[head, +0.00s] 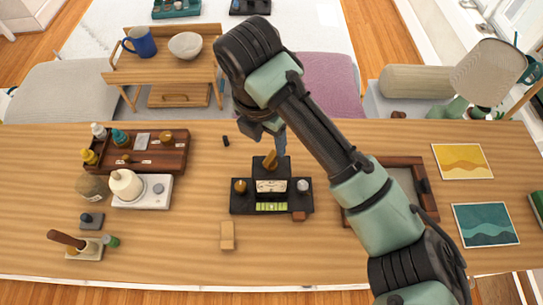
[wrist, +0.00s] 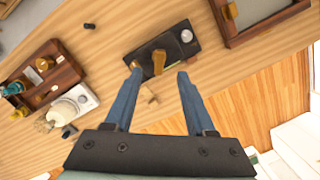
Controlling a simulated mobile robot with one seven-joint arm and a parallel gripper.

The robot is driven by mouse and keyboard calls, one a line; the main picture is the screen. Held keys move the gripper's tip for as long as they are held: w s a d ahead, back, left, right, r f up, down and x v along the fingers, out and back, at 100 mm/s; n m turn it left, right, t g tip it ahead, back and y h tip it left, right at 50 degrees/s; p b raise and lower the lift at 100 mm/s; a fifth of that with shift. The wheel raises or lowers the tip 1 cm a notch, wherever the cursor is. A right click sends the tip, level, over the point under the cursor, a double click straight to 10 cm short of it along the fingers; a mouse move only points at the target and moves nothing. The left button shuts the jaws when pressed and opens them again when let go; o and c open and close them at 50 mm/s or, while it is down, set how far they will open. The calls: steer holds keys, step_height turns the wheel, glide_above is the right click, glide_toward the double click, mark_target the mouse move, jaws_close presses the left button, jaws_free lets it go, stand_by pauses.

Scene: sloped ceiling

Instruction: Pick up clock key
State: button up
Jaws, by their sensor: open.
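A brass-brown upright piece (head: 270,158), which may be the clock key, stands at the back of a black stand (head: 236,205) on the wooden table. I cannot make out its exact shape. In the wrist view the same piece (wrist: 158,60) shows between my fingertips, over the stand (wrist: 178,50). My gripper (head: 268,138) is above the back of the stand, with its blue fingers spread apart. It is open in the wrist view (wrist: 159,72) and holds nothing. My wrist partly hides the gripper in the head view.
The stand also carries a dial (head: 271,186), a brass knob (head: 240,186), a silver knob (head: 302,185) and a green level (head: 272,206). A small black object (head: 226,141) and a wooden block (head: 227,235) lie nearby. A wooden tray (head: 178,160) is left; a frame (head: 428,203) is right.

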mark_target(271, 157)
steer(key=shift+w+d+f+p, duration=0.15)
steer(key=shift+f+p, duration=0.4)
steer(key=shift+f, duration=1.05)
steer(key=shift+w+d+f+p, duration=0.1)
steer(key=shift+f+p, duration=0.4)
steer(key=shift+f, duration=1.05)
steer(key=shift+a, duration=0.1)
jaws_close()
